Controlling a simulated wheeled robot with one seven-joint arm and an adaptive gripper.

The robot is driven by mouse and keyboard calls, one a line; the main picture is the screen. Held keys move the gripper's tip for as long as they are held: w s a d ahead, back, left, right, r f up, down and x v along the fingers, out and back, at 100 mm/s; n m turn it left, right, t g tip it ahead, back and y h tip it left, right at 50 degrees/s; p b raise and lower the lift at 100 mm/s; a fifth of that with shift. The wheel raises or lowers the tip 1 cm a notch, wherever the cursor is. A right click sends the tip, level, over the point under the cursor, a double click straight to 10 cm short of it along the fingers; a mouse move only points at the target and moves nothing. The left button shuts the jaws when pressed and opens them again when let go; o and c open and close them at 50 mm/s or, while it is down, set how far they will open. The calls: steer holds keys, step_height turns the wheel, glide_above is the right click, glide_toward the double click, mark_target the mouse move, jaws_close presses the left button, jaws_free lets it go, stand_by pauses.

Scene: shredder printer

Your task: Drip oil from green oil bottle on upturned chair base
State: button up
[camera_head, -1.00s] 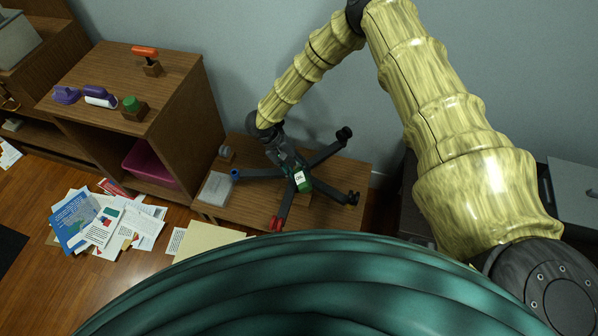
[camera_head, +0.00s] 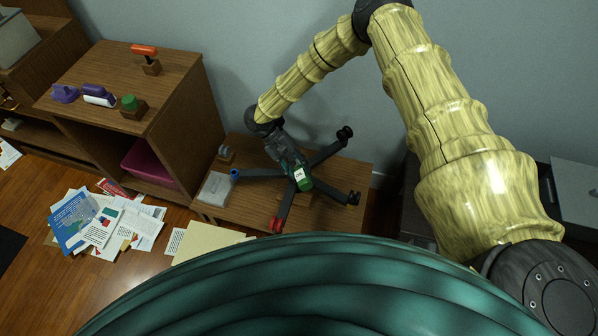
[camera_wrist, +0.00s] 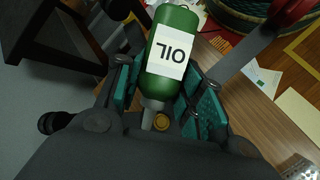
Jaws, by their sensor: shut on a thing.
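The green oil bottle (camera_wrist: 172,52) has a white label reading OIL, seen upside down in the wrist view. My gripper (camera_wrist: 165,88) is shut on it, with teal finger pads on either side. The bottle's grey nozzle end lies toward the palm side of the wrist view, close to a small brass-coloured round part (camera_wrist: 161,121). In the head view the bottle (camera_head: 302,179) is over the middle of the upturned chair base (camera_head: 325,153). The base is dark, with several legs spread out, one red-tipped and one blue-tipped. Whether any oil is dripping cannot be seen.
The chair base rests on a low wooden table (camera_head: 340,218) against the wall. A grey box (camera_head: 215,188) is at its left end. A wooden shelf unit (camera_head: 175,75) with several items on top stands left. Papers (camera_head: 110,225) litter the floor.

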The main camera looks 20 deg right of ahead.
steer(key=shift+r+g, duration=0.2)
steer(key=shift+g, duration=0.3)
steer(key=shift+w+b, duration=0.1)
steer(key=shift+b, duration=0.35)
steer(key=shift+w+n+g+b, duration=0.1)
steer(key=shift+n+g+b, duration=0.2)
steer(key=shift+g+b, duration=0.15)
steer(key=shift+r, duration=0.2)
steer(key=shift+t+p, duration=0.25)
steer(key=shift+p, duration=0.25)
stand_by(0.7)
steer(key=shift+s+f+t+p, duration=0.15)
steer(key=shift+s+t+p, duration=0.1)
steer(key=shift+t+p, duration=0.25)
steer(key=shift+f+m+t, duration=0.4)
steer(key=shift+t, duration=0.1)
